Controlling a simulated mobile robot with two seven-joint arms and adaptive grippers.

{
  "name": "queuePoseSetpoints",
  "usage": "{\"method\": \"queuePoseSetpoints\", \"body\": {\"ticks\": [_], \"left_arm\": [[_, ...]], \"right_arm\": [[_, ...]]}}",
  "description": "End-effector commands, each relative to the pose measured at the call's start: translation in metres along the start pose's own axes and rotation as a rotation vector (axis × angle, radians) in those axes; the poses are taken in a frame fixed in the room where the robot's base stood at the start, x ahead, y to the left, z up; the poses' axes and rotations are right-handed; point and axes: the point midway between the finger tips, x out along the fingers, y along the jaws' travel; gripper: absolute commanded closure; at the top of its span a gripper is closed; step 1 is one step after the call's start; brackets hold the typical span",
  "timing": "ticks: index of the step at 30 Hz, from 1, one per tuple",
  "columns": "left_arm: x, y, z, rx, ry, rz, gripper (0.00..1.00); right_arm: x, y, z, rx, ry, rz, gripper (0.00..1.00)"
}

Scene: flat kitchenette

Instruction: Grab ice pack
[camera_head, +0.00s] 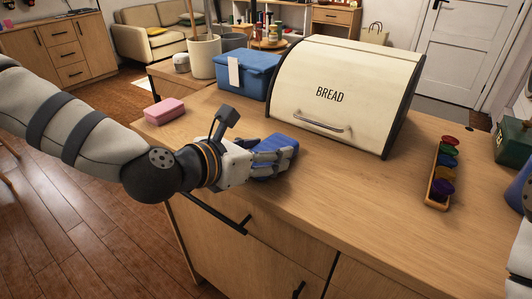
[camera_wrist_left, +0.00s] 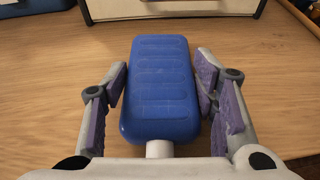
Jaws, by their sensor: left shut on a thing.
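The blue ice pack (camera_head: 277,142) lies on the wooden counter in front of the bread box. In the left wrist view the ice pack (camera_wrist_left: 161,88) is a long rounded block with shallow ridges, lying between the two fingers. My left gripper (camera_head: 272,157) reaches in from the left, low over the counter, and is shut on the ice pack. In the left wrist view my left gripper (camera_wrist_left: 162,75) has one purple-padded finger on each side of it. The fingers hide part of the ice pack in the head view. My right gripper is out of view.
The cream bread box (camera_head: 345,85) stands just behind the ice pack. A blue lidded box (camera_head: 258,78) and a pink block (camera_head: 164,111) are on the counter to the left. A wooden rack of coloured pods (camera_head: 437,185) is at right. The counter's front middle is clear.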

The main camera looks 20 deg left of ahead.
Motion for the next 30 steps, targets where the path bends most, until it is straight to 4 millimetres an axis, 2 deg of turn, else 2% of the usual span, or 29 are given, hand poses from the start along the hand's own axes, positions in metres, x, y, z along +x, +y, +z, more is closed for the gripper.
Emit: {"method": "queuePoseSetpoints", "body": {"ticks": [4, 12, 18, 24, 30], "left_arm": [[-0.010, 0.000, 0.027, 0.002, -0.013, 0.001, 0.92], [-0.041, 0.058, 0.087, -0.001, -0.019, 0.007, 0.92], [-0.054, 0.119, 0.107, 0.002, -0.012, 0.007, 0.92], [-0.058, 0.136, 0.111, 0.000, -0.005, 0.001, 0.92], [-0.059, 0.140, 0.113, 0.001, -0.007, 0.000, 0.92]], "right_arm": [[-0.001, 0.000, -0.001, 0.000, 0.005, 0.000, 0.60], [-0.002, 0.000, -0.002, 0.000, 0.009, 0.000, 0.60], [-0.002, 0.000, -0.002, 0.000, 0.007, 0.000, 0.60], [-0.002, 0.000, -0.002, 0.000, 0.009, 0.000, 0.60], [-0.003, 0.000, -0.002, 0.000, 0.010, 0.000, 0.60]]}}
